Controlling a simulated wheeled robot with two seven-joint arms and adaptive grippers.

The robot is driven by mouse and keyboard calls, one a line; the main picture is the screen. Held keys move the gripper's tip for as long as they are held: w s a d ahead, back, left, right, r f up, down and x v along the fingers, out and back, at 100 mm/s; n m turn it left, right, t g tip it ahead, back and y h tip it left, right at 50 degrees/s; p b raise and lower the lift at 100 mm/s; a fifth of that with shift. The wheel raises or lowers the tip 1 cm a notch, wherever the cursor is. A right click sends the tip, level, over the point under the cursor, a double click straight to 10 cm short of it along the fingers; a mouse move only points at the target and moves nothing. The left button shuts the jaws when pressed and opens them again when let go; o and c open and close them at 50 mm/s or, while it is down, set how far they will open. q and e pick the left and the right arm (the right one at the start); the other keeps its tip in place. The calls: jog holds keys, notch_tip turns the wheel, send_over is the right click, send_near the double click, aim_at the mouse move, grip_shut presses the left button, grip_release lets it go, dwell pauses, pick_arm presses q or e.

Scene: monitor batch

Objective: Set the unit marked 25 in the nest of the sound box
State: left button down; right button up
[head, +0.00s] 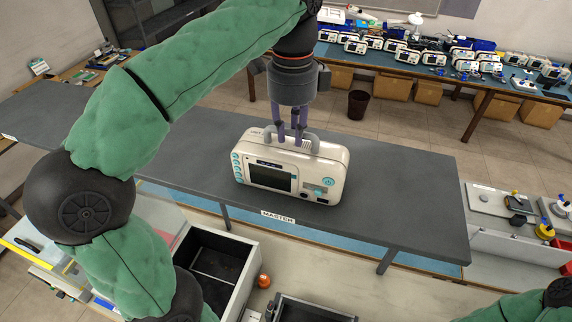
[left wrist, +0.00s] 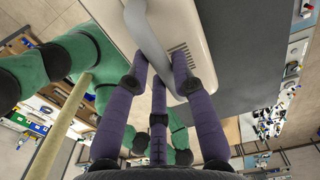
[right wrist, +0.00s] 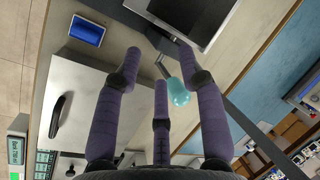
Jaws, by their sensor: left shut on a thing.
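A cream monitor unit (head: 325,173) with a dark screen, teal buttons and a grey top handle (head: 265,136) stands upright on the dark table. I cannot read a 25 on it. My left gripper (head: 288,136) is above it, its purple fingers shut on the handle. The left wrist view shows the handle (left wrist: 152,38) between the fingers. My right gripper (right wrist: 160,65) is open, with a teal rounded object (right wrist: 178,92) below its fingers; they look apart from it. I cannot make out the sound box or its nest for certain.
The dark table (head: 410,190) has a MASTER label (head: 278,217) and free room on both sides of the unit. A black-lined bin (head: 240,280) stands in front. Pale fixtures (head: 490,200) are at right. A back bench (head: 380,57) holds several similar units.

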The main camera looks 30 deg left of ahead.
pick_arm(q)
jog(key=shift+r, duration=0.15)
jog(key=shift+r+p, duration=1.05)
jog(key=shift+p, duration=0.15)
jog(key=shift+r, duration=1.85)
